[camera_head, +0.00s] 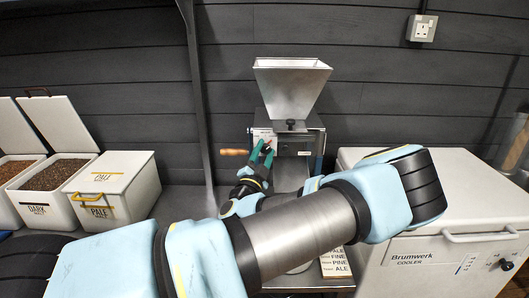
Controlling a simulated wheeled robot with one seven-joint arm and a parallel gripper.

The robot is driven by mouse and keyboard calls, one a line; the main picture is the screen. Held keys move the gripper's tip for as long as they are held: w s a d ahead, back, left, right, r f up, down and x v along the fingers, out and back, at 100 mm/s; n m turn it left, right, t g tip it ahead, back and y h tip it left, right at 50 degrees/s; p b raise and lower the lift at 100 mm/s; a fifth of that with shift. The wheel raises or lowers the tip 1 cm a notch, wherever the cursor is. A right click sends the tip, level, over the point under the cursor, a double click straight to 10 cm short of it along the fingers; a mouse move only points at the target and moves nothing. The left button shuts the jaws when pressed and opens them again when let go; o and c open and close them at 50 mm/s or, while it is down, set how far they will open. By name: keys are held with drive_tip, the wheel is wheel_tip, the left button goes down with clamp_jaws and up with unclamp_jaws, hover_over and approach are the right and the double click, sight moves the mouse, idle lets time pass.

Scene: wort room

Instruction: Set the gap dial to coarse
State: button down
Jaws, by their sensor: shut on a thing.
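The grain mill has a pale metal hopper (290,92) on a dark body (312,140) and stands on the bench against the back wall. A pale plate (264,132) with small markings is on the left of the mill's front. My gripper (263,149), with green fingers, is up against the mill just below this plate. It is shut on the gap dial, which the fingers mostly hide. The dial's pointer and setting are too small and covered to read.
A wooden crank handle (234,152) sticks out left of the mill, close to my gripper. Open grain bins (50,205) and a closed bin (128,175) stand left. A white cooler (440,260) stands right. A dark post (197,90) rises left of the mill.

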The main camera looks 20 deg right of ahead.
drive_tip(key=c, duration=0.8)
unclamp_jaws()
drive_tip(key=shift+o, duration=0.2)
drive_tip(key=b+v, duration=0.3)
drive_tip(key=v, duration=0.7)
drive_tip(key=shift+s+a+f, duration=0.15)
drive_tip(key=shift+s+a, duration=0.1)
